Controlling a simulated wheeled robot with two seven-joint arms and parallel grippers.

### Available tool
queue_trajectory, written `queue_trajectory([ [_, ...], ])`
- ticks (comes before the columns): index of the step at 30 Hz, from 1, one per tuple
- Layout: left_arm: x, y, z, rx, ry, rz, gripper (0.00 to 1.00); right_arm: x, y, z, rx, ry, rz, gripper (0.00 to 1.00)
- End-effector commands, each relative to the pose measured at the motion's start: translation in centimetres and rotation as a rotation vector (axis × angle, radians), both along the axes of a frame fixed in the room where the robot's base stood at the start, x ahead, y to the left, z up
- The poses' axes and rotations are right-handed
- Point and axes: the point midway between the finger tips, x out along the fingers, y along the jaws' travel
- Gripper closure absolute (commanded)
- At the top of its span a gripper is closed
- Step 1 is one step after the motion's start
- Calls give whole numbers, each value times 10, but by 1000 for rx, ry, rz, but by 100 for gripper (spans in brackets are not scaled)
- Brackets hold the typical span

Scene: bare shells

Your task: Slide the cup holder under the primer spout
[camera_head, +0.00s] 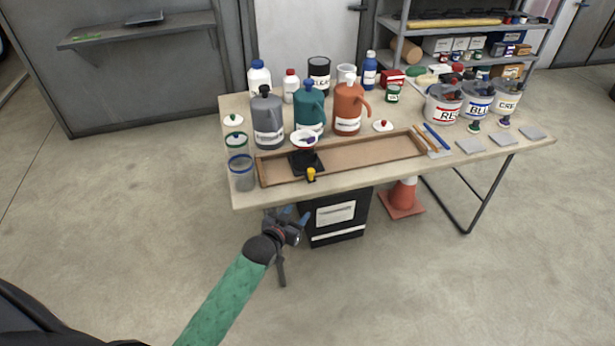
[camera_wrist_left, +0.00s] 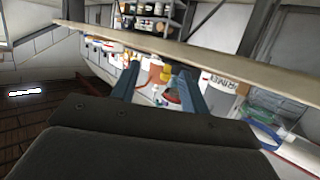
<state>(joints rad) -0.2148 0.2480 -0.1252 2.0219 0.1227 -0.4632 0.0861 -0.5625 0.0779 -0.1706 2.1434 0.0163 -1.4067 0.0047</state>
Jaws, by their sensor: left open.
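The cup holder (camera_head: 306,165) is a dark flat piece with a yellow knob (camera_head: 311,174) at its front. It lies in a long shallow wooden tray, in front of the teal jug (camera_head: 309,112). A small white round dish (camera_head: 304,138) with something purple is just behind it. A grey jug (camera_head: 267,122) stands behind the tray at left; its label reads primer in the left wrist view (camera_wrist_left: 222,92). My left gripper (camera_head: 295,216) is open and empty in front of the table's front edge, apart from the knob. The knob shows between its fingers in the wrist view (camera_wrist_left: 166,72). My right gripper is out of view.
An orange jug (camera_head: 348,112) stands right of the teal one. Two clear rimmed glasses (camera_head: 241,175) stand left of the tray (camera_head: 385,151). Labelled buckets (camera_head: 443,105) stand at right. A black bin (camera_head: 335,222) and an orange cone (camera_head: 403,194) are below the table.

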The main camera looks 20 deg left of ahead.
Motion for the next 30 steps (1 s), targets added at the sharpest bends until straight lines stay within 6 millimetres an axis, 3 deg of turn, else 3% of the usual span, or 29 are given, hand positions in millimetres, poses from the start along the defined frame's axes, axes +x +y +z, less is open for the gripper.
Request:
queue_trajectory([
  [3,33,11,17,-28,-129,-5,55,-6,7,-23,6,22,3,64],
  [6,50,17,27,-45,-203,-9,55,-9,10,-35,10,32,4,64],
  [16,72,19,36,-60,-260,-12,55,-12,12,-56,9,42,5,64],
  [30,127,8,36,-58,-259,-11,55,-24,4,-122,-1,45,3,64],
])
